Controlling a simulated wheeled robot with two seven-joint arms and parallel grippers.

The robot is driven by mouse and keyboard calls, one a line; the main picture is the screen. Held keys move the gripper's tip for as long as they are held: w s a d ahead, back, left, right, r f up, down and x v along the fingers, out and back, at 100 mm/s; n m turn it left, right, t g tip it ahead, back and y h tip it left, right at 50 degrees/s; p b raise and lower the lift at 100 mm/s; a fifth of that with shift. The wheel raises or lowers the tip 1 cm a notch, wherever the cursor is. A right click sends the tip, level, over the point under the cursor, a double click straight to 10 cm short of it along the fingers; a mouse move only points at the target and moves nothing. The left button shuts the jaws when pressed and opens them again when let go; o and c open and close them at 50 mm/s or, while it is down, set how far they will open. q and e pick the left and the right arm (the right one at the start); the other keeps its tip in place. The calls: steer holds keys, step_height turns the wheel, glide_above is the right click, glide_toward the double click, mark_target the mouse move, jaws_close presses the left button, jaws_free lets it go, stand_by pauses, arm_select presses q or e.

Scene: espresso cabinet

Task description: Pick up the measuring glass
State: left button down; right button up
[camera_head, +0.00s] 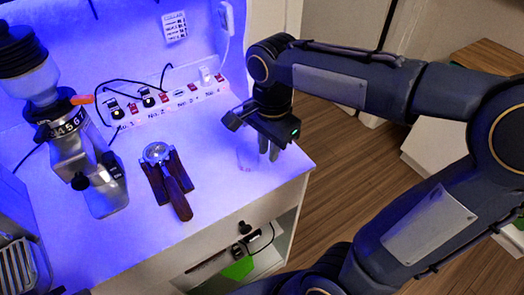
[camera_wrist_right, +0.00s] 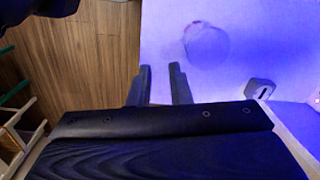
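The measuring glass (camera_head: 247,156) is a small, faint, see-through vessel near the right edge of the white counter. In the right wrist view it shows as a pale round outline (camera_wrist_right: 207,44) on the counter, ahead of the fingers and to their right. My right gripper (camera_head: 268,150) points down by the counter's right edge, just right of the glass. Its two fingers (camera_wrist_right: 160,70) are apart with nothing between them, and the glass is outside them. My left gripper is in neither view.
A portafilter (camera_head: 158,153) lies on a wooden stand (camera_head: 173,186) in the middle of the counter (camera_head: 220,205). A grinder (camera_head: 80,150) stands at left. A power strip (camera_head: 165,100) with cables runs along the back. Wooden floor (camera_head: 335,170) lies right of the cabinet.

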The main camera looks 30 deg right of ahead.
mark_target(266, 163)
steer(key=shift+w+d+f+m, duration=0.15)
steer(key=shift+w+f+m, duration=0.15)
steer(key=shift+w, duration=0.1)
steer(key=shift+f, duration=0.3)
steer(key=f, duration=0.6)
steer(key=shift+a+f, duration=0.2)
steer(key=shift+f, duration=0.15)
jaws_close()
